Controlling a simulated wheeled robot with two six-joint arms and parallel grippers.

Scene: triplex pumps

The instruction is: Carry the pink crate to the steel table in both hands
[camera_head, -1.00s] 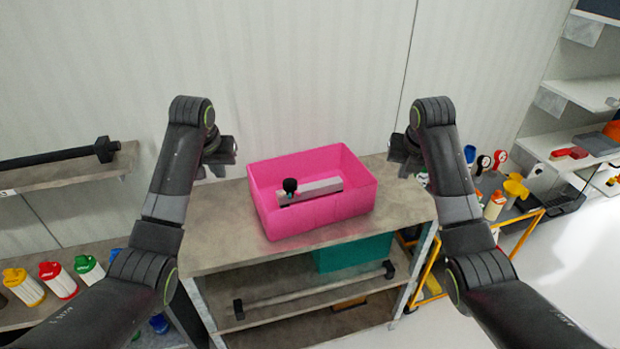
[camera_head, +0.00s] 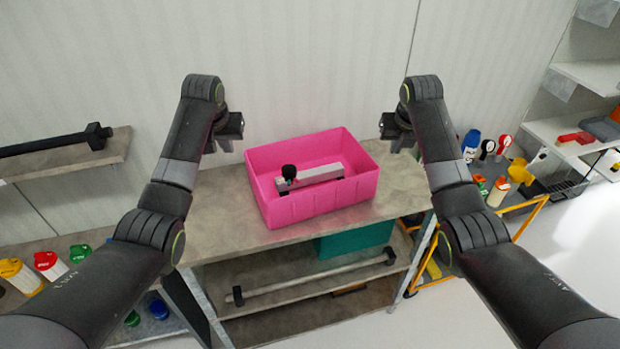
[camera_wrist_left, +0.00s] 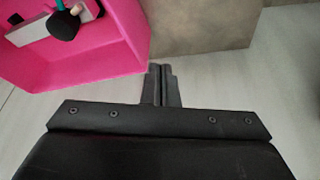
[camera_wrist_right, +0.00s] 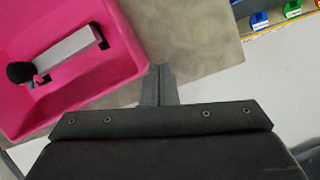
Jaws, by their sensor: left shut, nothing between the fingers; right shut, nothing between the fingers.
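The pink crate (camera_head: 318,205) stands on the top of a grey-brown shelf unit (camera_head: 222,225). A grey bar-shaped part with a black knob (camera_head: 315,176) lies in it. My left gripper (camera_head: 232,143) is shut and empty, to the left of the crate and above the shelf top. My right gripper (camera_head: 393,143) is shut and empty, to the right of the crate. The shut left fingers (camera_wrist_left: 160,84) show beside the crate wall (camera_wrist_left: 125,45) in the left wrist view. The shut right fingers (camera_wrist_right: 158,84) show near the crate (camera_wrist_right: 120,60) in the right wrist view. I cannot make out a steel table.
A teal box (camera_head: 355,240) and a long bar (camera_head: 315,281) sit on the unit's lower shelf. Coloured bottles (camera_head: 47,266) stand at left. A yellow-framed cart (camera_head: 515,205) with several items stands at right. A wall is close behind; floor is clear at the right.

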